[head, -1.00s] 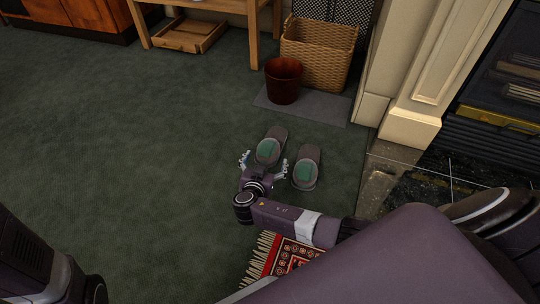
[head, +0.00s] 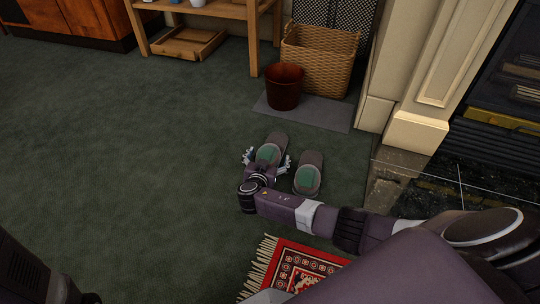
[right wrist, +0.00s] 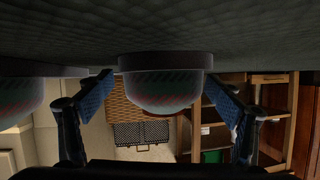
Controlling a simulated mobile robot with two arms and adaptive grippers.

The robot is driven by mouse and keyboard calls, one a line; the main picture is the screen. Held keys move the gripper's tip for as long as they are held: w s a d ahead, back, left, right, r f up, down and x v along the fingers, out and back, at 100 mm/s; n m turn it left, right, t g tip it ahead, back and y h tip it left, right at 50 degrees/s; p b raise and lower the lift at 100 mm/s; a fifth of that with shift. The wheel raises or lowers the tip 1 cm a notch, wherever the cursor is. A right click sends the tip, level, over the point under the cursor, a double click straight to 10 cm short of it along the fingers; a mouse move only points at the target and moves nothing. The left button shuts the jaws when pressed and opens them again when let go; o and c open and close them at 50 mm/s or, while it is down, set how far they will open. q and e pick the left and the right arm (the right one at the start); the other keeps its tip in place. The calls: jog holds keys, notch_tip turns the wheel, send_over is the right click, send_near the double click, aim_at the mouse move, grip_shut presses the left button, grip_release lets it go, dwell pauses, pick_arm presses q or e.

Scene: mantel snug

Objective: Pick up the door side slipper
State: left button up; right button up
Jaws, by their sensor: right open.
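Two dark grey slippers with green panels lie side by side on the carpet, the left slipper (head: 272,143) and the right slipper (head: 308,180). My right gripper (head: 266,160) is open at the near end of the left slipper, one finger on each side of it. In the right wrist view, which is upside down, this slipper (right wrist: 165,88) sits between the spread fingers (right wrist: 165,100), with gaps at both sides. The other slipper (right wrist: 25,95) is outside the fingers at the left. No door shows, and my left gripper is out of view.
A dark red bin (head: 283,88) and a wicker basket (head: 318,62) stand beyond the slippers. The fireplace surround (head: 418,132) and dark hearth are to the right. A red fringed rug (head: 290,268) lies nearer. Open carpet (head: 130,140) is at the left.

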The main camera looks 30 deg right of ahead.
jog(key=c, duration=1.2)
jog(key=shift+c, duration=0.6)
jog(key=shift+r, duration=0.1)
